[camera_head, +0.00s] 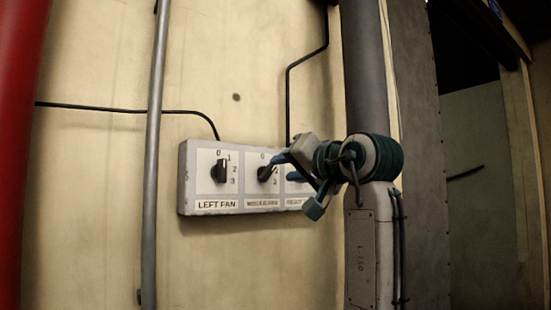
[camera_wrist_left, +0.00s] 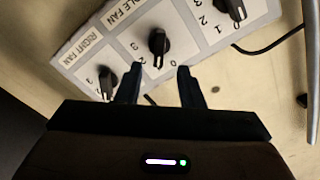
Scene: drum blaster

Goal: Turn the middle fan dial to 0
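The grey dial panel (camera_head: 187,178) is on the wall. Its middle fan dial (camera_head: 266,174) is a black knob with its pointer slanting up and right, off the 0 mark; the exact number is partly hidden by a finger. In the left wrist view, seen turned over, the middle fan dial (camera_wrist_left: 158,44) lies just beyond the gap between my fingertips. My left gripper (camera_head: 288,167) is open and empty, in front of the panel, right of the middle dial in the head view. Its two spread fingers also show in the wrist view (camera_wrist_left: 161,72). My right gripper is not in view.
The left fan dial (camera_head: 219,172) points up near 0. The right fan dial (camera_wrist_left: 107,82) is close beside one finger in the wrist view. A grey vertical pipe (camera_head: 156,120) stands left of the panel, and black cables (camera_head: 130,107) run along the wall.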

